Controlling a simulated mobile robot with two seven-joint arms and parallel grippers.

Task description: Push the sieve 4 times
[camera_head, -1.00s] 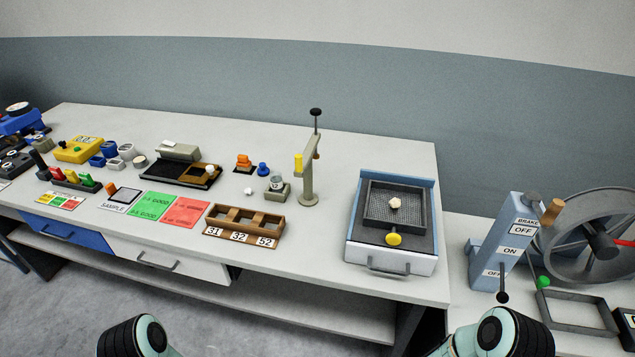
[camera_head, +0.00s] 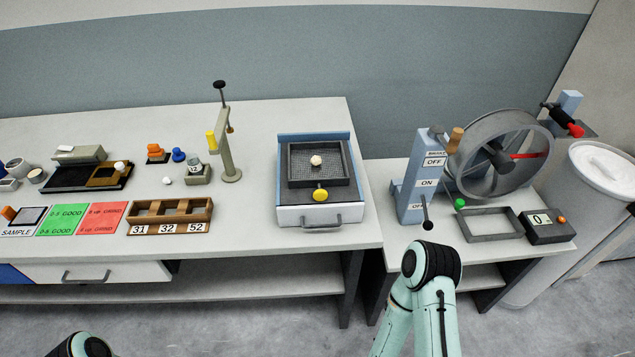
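The sieve (camera_head: 336,179) is a dark square frame with mesh, set in a blue and white box (camera_head: 290,218) near the right end of the long table. A pale tuft (camera_head: 316,160) lies on its mesh. A yellow knob (camera_head: 320,195) is at the sieve's front edge, and a grey handle is on the box front below it. Parts of both my arms show at the bottom of the view, the left at the lower left and the right below the brake stand. Neither gripper's fingers are in view, and neither arm touches the sieve.
Right of the sieve, past a gap between tables, stand a brake lever stand (camera_head: 408,190), a large wheel (camera_head: 500,155), an empty frame (camera_head: 490,225) and a counter reading 0 (camera_head: 549,226). Left of the sieve are a post (camera_head: 226,150) and a wooden numbered tray (camera_head: 170,216). A white bin (camera_head: 590,200) stands far right.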

